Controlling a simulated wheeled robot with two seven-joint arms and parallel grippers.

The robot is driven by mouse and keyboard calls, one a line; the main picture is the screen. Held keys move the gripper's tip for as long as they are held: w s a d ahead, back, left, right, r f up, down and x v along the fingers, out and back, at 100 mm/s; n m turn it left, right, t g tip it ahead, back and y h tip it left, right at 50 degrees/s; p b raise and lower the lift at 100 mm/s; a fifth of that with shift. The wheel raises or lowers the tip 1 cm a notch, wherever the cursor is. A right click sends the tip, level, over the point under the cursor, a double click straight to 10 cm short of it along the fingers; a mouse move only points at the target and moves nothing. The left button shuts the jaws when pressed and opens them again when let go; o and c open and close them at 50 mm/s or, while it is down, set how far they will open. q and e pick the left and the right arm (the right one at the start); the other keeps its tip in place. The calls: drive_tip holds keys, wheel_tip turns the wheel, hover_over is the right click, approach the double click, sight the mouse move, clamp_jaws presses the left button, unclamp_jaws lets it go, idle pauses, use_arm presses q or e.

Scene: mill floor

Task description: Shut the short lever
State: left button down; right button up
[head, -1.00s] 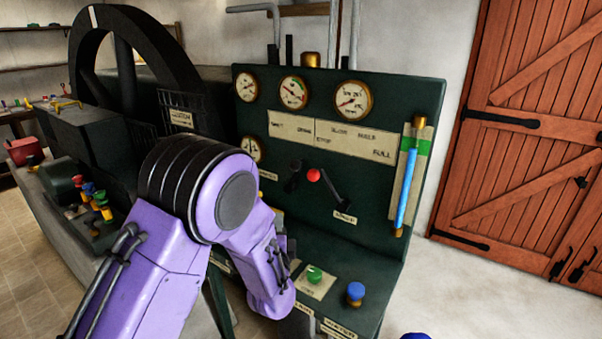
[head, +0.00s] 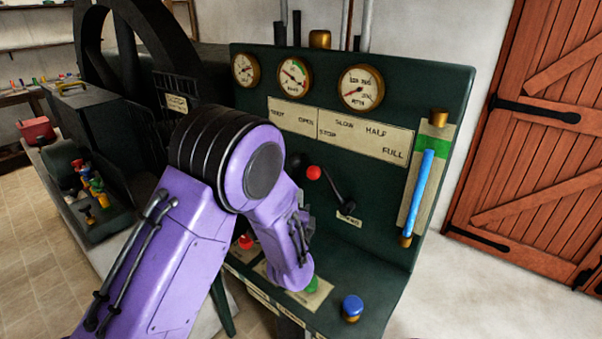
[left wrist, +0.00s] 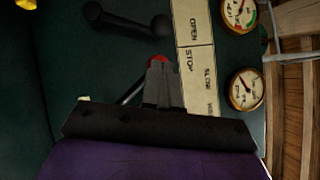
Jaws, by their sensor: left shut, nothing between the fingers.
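The short lever (left wrist: 125,20) is black with a rounded knob; in the left wrist view its knob end lies beside the OPEN lettering. In the head view its dark knob (head: 293,161) shows on the green panel, and my arm hides the lower part. A longer dark lever (head: 337,188) with a red knob (head: 313,172) is to its right; the red knob is near STOP. My left gripper (left wrist: 158,66) is shut and empty. Its tips overlap the red knob in the left wrist view; I cannot tell whether they touch. In the head view my arm hides this gripper.
Gauges (head: 361,88) and a label plate (head: 340,132) are above the levers. A blue-filled sight tube (head: 415,190) stands at the panel's right. A blue button (head: 352,305), a partly hidden green one (head: 311,285) and a red one (head: 245,241) are on the ledge below.

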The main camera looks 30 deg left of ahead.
use_arm(q)
drive_tip(key=p+x, duration=0.3)
drive_tip(key=x, duration=0.7)
drive_tip(key=shift+f, duration=0.25)
use_arm(e)
wheel_tip(320, 180, up, 4)
drive_tip(key=shift+w+f, duration=0.15)
drive_tip(key=shift+f, duration=0.05)
use_arm(q)
drive_tip(key=shift+w, duration=0.15)
use_arm(e)
drive_tip(key=shift+a, duration=0.1)
